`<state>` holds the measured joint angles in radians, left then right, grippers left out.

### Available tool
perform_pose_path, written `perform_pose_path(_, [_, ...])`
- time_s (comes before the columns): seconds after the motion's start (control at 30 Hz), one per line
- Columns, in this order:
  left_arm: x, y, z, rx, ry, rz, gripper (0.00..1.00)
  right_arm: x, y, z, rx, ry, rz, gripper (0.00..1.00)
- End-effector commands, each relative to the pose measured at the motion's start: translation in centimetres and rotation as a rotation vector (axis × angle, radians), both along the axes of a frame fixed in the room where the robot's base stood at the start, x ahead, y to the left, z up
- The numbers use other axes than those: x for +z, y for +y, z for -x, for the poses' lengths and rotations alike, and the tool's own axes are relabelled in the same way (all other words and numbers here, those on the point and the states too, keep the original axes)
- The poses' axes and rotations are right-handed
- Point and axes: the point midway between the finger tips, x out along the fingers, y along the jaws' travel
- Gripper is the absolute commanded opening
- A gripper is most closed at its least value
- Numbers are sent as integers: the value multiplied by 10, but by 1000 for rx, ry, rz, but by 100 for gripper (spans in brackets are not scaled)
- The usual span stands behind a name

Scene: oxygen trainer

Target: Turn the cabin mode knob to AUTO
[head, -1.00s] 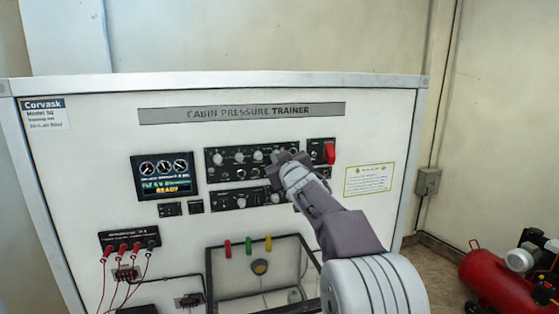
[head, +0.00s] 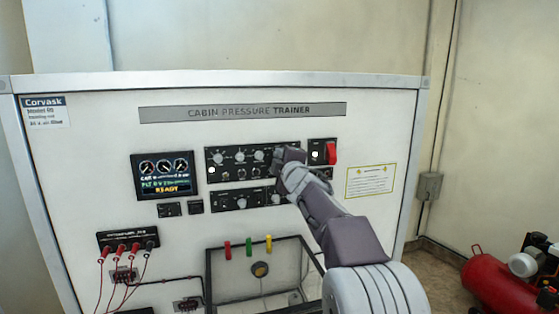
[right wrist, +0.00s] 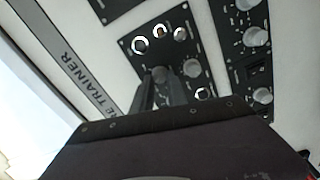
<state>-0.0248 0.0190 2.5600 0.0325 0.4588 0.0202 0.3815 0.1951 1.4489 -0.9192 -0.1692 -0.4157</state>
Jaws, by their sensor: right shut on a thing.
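The cabin pressure trainer (head: 75,200) stands upright in front of me, with an upper black knob panel (head: 222,151) and a lower one (head: 224,203). My right gripper (head: 284,162) is at the right end of the upper panel and covers that end. In the right wrist view its two fingers (right wrist: 160,90) are shut on a round grey knob (right wrist: 160,74), apparently the cabin mode knob. The knob's pointer and label cannot be read, so its setting is unclear. My left gripper is not in view.
Another knob (right wrist: 192,68) sits close beside the held one. A red switch guard (head: 331,153) is just right of my gripper in the head view. A display (head: 163,175) is at the left. Red leads (head: 122,262) and a clear box (head: 210,275) are below.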

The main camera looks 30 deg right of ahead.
Motion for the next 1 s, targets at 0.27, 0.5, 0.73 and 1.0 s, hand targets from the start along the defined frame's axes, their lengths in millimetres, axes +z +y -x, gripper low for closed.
perform_pose_path(0.27, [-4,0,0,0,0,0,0,-3,-2,0,-3,60,232,0])
perform_pose_path(0.5, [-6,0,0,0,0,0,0,-1,-2,0,-3,96,389,0])
perform_pose_path(0.73, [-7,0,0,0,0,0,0,0,-1,0,-2,115,481,0])
perform_pose_path(1.0, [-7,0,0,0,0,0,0,1,-1,1,-2,123,522,0])
